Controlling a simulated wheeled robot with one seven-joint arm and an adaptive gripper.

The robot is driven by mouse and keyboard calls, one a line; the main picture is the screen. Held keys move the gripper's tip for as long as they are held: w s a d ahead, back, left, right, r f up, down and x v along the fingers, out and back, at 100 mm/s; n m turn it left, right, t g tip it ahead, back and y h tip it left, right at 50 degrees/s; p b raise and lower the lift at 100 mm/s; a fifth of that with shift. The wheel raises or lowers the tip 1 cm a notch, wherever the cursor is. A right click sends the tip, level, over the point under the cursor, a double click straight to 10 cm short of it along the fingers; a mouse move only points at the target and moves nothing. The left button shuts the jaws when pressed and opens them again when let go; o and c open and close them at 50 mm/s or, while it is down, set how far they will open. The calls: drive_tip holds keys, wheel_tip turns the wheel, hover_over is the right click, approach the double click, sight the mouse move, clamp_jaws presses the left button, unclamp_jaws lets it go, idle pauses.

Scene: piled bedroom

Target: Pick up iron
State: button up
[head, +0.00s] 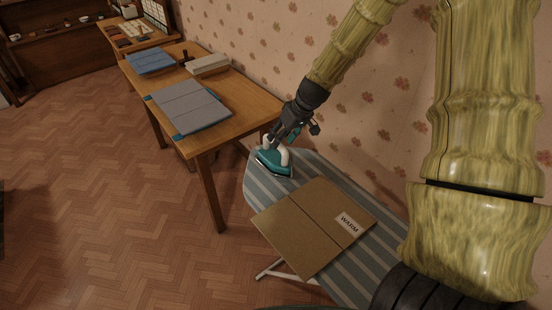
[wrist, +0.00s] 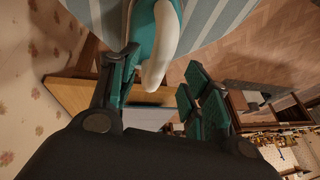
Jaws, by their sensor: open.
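The iron (head: 270,166) has a teal body and a white handle. It rests on the narrow far end of the striped ironing board (head: 262,195). My gripper (head: 283,139) is right at the iron in the head view, partly hiding it. In the wrist view my gripper (wrist: 162,68) is open, with one finger on each side. The iron's white handle (wrist: 164,42) reaches in between the fingers, nearer the left one. I cannot tell whether that finger touches it.
The flowered wall is close behind. Floor at left is clear.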

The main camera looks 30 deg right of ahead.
sight(277, 154)
drive_tip(key=shift+w+a+f+p, duration=0.1)
drive_tip(key=shift+w+f+p, duration=0.8)
drive_tip(key=shift+f, duration=0.25)
drive_tip(key=shift+p+x, duration=0.35)
drive_tip(key=shift+x, duration=0.95)
drive_tip(key=shift+s, duration=0.1)
drive_tip(key=shift+c, duration=0.5)
clamp_jaws()
drive_tip(key=shift+r, duration=0.1)
